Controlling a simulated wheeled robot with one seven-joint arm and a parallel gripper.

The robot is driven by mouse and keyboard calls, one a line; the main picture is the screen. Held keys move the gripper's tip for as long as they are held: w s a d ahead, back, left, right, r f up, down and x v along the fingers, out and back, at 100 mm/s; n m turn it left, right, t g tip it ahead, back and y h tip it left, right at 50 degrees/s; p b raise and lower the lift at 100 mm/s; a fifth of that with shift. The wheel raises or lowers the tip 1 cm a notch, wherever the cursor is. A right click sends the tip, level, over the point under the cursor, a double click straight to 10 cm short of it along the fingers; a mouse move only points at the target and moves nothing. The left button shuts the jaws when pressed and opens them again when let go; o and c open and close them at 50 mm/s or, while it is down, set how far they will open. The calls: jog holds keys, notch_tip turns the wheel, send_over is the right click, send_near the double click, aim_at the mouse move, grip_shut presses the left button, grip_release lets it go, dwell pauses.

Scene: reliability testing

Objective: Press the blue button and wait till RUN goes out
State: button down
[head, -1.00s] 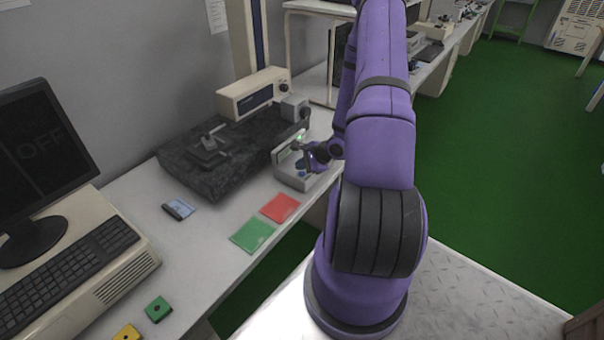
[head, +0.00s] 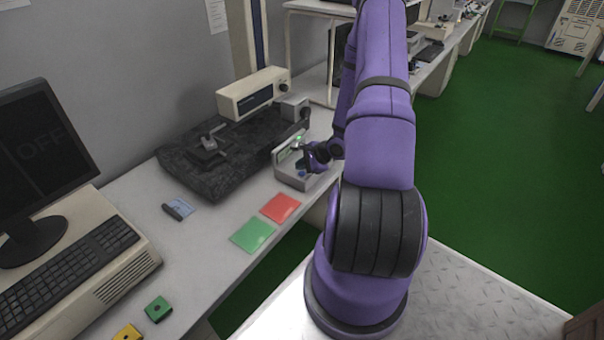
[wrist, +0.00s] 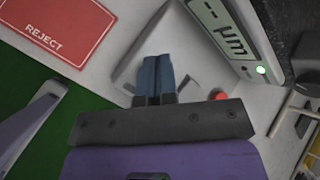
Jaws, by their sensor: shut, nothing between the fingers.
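The pale gauge box (head: 292,180) stands at the bench edge. In the wrist view its display (wrist: 222,28) shows dashes and "µm", and a green lamp (wrist: 260,70) beside it is lit. The lamp also shows green in the head view (head: 299,139). A red button (wrist: 218,94) is to the right of my fingers. My gripper (wrist: 157,66) is shut and empty, its blue fingertips together over the box's pale face. I do not make out the blue button; the fingers may hide it. Whether the tips touch the box I cannot tell. The lamp's label is not readable.
A red REJECT card (wrist: 62,28) and a green card (head: 252,234) lie left of the box. A dark stone plate (head: 215,165) with a stand is behind it. A monitor (head: 38,150) reading OFF and a keyboard (head: 65,278) are at left.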

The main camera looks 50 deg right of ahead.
jog(key=shift+f, duration=0.15)
jog(key=shift+f, duration=0.25)
jog(key=shift+f, duration=0.4)
dwell(0.9)
jog(key=shift+r, duration=0.85)
